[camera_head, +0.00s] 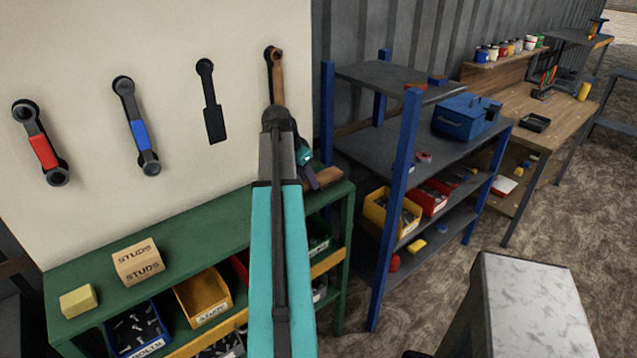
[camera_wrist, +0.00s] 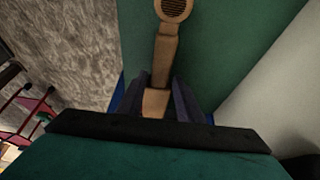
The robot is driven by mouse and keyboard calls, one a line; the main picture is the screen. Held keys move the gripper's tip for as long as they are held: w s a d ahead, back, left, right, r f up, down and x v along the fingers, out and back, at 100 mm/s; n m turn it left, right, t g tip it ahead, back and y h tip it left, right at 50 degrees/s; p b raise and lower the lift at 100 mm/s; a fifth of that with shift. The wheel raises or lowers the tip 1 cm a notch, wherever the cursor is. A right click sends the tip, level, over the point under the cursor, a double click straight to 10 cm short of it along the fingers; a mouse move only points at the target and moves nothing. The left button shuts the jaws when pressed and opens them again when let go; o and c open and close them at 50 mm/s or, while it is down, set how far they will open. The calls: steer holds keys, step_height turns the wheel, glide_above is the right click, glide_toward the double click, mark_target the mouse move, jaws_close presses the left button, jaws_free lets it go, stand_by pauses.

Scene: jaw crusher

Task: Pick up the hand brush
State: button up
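The hand brush (camera_wrist: 166,45) is a wooden piece with a long handle and a round end with a dark, textured face. In the wrist view it runs up from between the fingers, with the green bench top behind it. In the head view, part of the brush (camera_head: 325,178) shows at the bench's right end, beside my gripper (camera_head: 308,170). In the wrist view the fingers of my gripper (camera_wrist: 159,85) stand on both sides of the handle, close to it. Whether they press on it cannot be told. My arm hides part of the bench there.
The green bench (camera_head: 195,245) carries a studs box (camera_head: 138,262) and a yellow block (camera_head: 78,301), with bins below. Tools hang on the pale board (camera_head: 170,40) behind, including a wooden-handled one (camera_head: 278,80). A blue-post shelf (camera_head: 395,190) stands close at the right.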

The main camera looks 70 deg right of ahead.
jaws_close()
steer(key=shift+r, duration=0.15)
steer(key=shift+d+r+b, duration=0.1)
steer(key=shift+r+b, duration=0.75)
steer(key=shift+r, duration=0.8)
steer(key=shift+s+a, duration=0.45)
steer(key=shift+a, duration=0.35)
steer(key=s+a+b, duration=0.1)
steer(key=s+a, duration=0.2)
steer(key=a, duration=0.3)
steer(key=s+a+r+b, duration=0.1)
steer(key=s+a+b, duration=0.1)
steer(key=s+a, duration=0.2)
steer(key=shift+a+r+b, duration=0.2)
steer(key=shift+a+b, duration=0.1)
steer(key=shift+a, duration=0.9)
steer(key=shift+c, duration=1.7)
jaws_free()
steer(key=c, duration=0.3)
steer(key=shift+s, duration=0.1)
